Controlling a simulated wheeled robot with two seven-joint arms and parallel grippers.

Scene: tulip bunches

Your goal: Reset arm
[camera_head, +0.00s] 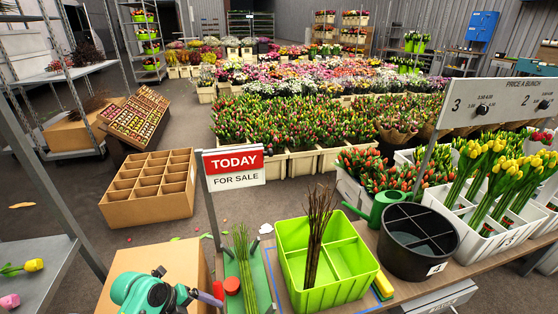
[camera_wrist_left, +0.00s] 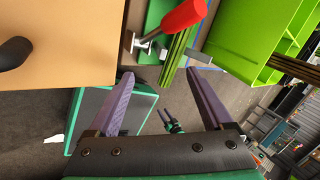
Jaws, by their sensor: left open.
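My left gripper (camera_head: 178,281) is at the bottom left of the head view, beside the near workbench. In the left wrist view its two purple-grey fingers (camera_wrist_left: 160,74) are spread apart with nothing held between them. A red-handled tool (camera_wrist_left: 184,16) lies beyond the fingertips, next to a bundle of green stems (camera_wrist_left: 178,52). My right gripper does not show in the head view.
A lime-green divided crate (camera_head: 352,287) with brown stems stands right of the gripper. A cardboard box (camera_head: 182,257) is close behind the gripper. The sign post (camera_head: 211,213) rises nearby. A black bucket (camera_head: 413,262) and white tulip crates (camera_head: 448,212) stand farther right.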

